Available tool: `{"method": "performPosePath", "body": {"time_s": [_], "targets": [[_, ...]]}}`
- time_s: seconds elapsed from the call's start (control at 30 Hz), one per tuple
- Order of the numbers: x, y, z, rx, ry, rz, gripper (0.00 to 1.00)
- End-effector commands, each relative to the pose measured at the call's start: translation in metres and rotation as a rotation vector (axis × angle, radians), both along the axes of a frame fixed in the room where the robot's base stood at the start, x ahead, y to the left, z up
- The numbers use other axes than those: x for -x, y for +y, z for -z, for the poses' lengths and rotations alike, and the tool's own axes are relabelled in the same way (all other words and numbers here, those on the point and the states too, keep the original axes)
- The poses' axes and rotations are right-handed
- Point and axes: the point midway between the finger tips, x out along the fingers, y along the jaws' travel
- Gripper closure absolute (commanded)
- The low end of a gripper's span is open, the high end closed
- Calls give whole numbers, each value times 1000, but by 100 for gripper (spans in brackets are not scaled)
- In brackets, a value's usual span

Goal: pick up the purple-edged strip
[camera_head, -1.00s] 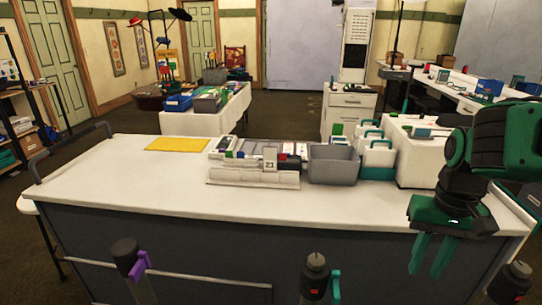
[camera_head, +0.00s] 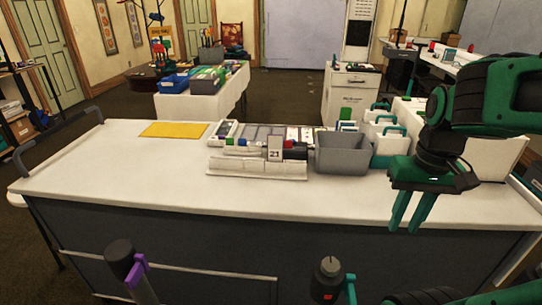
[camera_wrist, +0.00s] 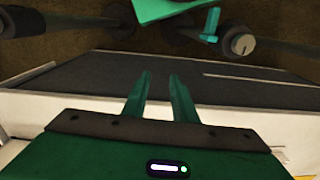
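I cannot surely pick out the purple-edged strip. A group of flat strips and cards (camera_head: 262,133) lies in a low holder at the middle of the white table (camera_head: 130,185), with a small card marked 21 (camera_head: 275,148) at its front. Edge colours there are too small to tell. My green gripper (camera_head: 410,211) hangs over the table's right front part, to the right of the strips and apart from them. In the wrist view its two fingers (camera_wrist: 160,90) stand apart with nothing between them.
A grey bin (camera_head: 342,154) and white teal-handled holders (camera_head: 388,150) stand right of the strips. A yellow sheet (camera_head: 174,130) lies left of them. A dark post with a purple clip (camera_head: 137,268) stands before the table. The table's left front is clear.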

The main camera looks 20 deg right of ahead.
Motion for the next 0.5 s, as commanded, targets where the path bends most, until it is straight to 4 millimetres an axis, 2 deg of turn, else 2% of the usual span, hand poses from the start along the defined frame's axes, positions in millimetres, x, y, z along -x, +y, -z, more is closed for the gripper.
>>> {"method": "performPosePath", "body": {"time_s": [0.07,0.17,0.37,0.5], "targets": [[-33,-7,-10,3,-17,-104,75],[-83,-2,-25,6,-52,-282,75],[-186,23,-46,0,-134,-671,75],[-254,49,-54,-13,-200,-944,75]]}}
